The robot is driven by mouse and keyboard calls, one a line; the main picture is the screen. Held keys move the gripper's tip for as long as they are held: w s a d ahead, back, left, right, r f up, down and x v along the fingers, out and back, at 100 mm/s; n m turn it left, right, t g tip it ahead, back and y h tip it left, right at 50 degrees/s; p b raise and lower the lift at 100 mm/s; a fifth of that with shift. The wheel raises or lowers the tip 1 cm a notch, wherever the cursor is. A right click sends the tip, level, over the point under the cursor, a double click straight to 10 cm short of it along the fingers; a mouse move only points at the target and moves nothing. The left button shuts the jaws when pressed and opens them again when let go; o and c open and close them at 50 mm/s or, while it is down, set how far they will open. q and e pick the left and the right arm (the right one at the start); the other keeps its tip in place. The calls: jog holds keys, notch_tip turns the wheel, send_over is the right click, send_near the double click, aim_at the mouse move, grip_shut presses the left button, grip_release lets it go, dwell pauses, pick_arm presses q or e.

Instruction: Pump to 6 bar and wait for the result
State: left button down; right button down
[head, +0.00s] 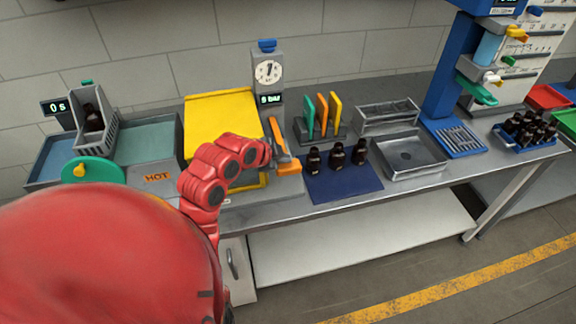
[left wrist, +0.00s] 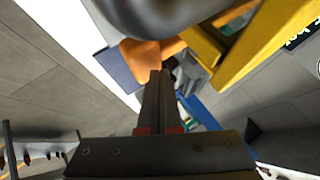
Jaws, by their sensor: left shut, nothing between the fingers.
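The gauge (head: 268,72) stands on a grey post behind the bench, with a white dial and a blue knob on top. Its small readout (head: 270,99) shows a bar value that looks like 5 or 6; the digit is too small to be sure. A yellow-framed unit (head: 218,108) stands left of it, with an orange lever (head: 276,132) and an orange block (head: 287,168) at its right. My left gripper (head: 268,152) is by the orange parts. In the left wrist view its fingers (left wrist: 160,78) are together and empty, pointing at an orange part (left wrist: 150,52); contact cannot be told.
Three dark bottles (head: 336,158) stand on a blue mat (head: 343,185). A metal tray (head: 408,158), a rack of coloured handles (head: 320,130) and a blue stand (head: 450,90) are to the right. A HOT-marked plate (head: 158,178) and a bottle basket (head: 96,125) are left.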

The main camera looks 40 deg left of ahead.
aim_at(284, 172)
pick_arm(q)
jog(key=shift+f+b, duration=0.7)
jog(key=shift+f, duration=0.1)
dwell(1.0)
jog(key=shift+s+d+f+b, duration=0.25)
jog(key=shift+s+f+b, duration=0.1)
jog(key=shift+f+b, duration=0.25)
jog(key=shift+s+d+f+b, duration=0.2)
jog(key=shift+s+f+b, duration=0.15)
jog(key=shift+f, duration=0.35)
dwell(0.4)
jog(key=shift+w+a+f, duration=0.35)
jog(key=shift+w+a, duration=0.1)
jog(key=shift+w, duration=0.1)
jog(key=shift+w+a+r, duration=0.1)
jog(key=shift+r, duration=0.2)
jog(key=shift+f+b, duration=0.5)
jog(key=shift+r, duration=0.1)
dwell(0.5)
